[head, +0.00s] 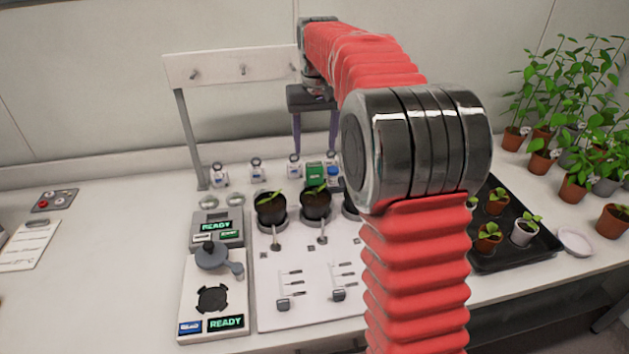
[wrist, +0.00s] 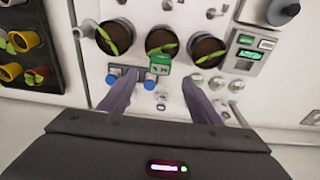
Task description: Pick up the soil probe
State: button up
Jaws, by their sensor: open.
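My gripper (head: 315,135) hangs fingers-down behind the row of pots, under the peg board. Its two fingers stand apart with nothing held between them, as the wrist view (wrist: 160,80) also shows. A small green block with pale marks (head: 315,173) stands just below the fingertips, behind the middle pot. In the wrist view the green block (wrist: 160,62) shows between and just beyond the fingers, apart from them. It may be the soil probe's head, but I cannot tell for sure. A blue-capped item (head: 333,176) stands close beside it.
Black pots with seedlings (head: 271,208) stand in a row on a white slotted panel (head: 300,305). Several small white labelled items (head: 256,170) line the back. The peg board (head: 230,69) rises behind. A black seedling tray (head: 515,252) lies right; my arm hides part of the bench.

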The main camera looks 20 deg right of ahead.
aim_at(315, 165)
jog(key=f, duration=0.4)
jog(key=shift+w+f, duration=0.3)
jog(key=shift+f, duration=0.1)
jog(key=shift+f, duration=0.1)
jog(key=shift+w+d+f, duration=0.1)
jog(key=shift+f, duration=1.15)
jog(key=shift+w+f, duration=0.1)
jog(key=shift+f, duration=1.15)
jog(key=shift+c, duration=0.5)
jog(key=c, duration=1.2)
jog(key=shift+r, duration=0.2)
